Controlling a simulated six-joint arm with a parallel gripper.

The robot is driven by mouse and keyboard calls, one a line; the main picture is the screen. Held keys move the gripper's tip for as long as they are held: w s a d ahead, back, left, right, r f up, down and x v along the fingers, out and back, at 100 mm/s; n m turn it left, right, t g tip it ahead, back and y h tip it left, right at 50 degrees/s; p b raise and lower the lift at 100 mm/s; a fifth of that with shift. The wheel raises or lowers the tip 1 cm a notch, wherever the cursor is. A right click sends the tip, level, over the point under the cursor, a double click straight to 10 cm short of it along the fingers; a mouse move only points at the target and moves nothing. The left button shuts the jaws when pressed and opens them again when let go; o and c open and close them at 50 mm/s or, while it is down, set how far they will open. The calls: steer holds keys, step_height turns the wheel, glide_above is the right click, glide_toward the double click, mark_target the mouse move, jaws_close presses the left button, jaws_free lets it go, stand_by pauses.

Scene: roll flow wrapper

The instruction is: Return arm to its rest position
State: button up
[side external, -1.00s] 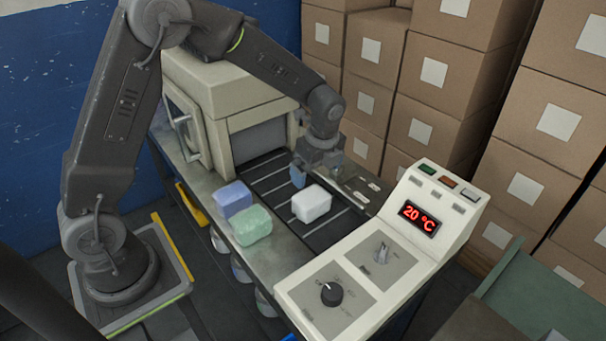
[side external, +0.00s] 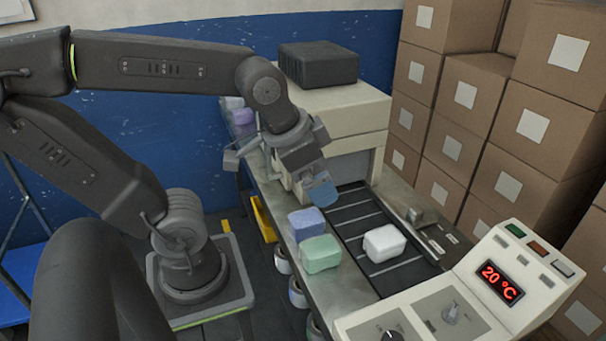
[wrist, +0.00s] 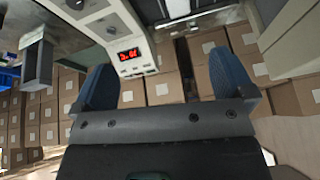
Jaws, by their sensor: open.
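My gripper (side external: 319,191) hangs in the air beside the wrapper's opening, above the left edge of the belt in the picture. Its two blue fingers stand wide apart with nothing between them in the wrist view (wrist: 162,80). A white wrapped block (side external: 384,243) lies on the dark conveyor belt (side external: 358,213), apart from the gripper. A blue-violet block (side external: 306,224) and a pale green block (side external: 320,254) sit side by side on the metal table left of the belt.
The cream wrapper (side external: 345,110) stands behind the gripper with a black box (side external: 318,64) on top. A control panel (side external: 470,300) reading 20 °C is at front right. Stacked cartons (side external: 465,130) fill the right. Open air lies left of the table, above the floor.

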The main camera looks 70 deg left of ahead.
steer(key=shift+s+d+n, duration=0.1)
steer(key=shift+s+n, duration=0.6)
steer(key=shift+s, duration=0.25)
stand_by(0.6)
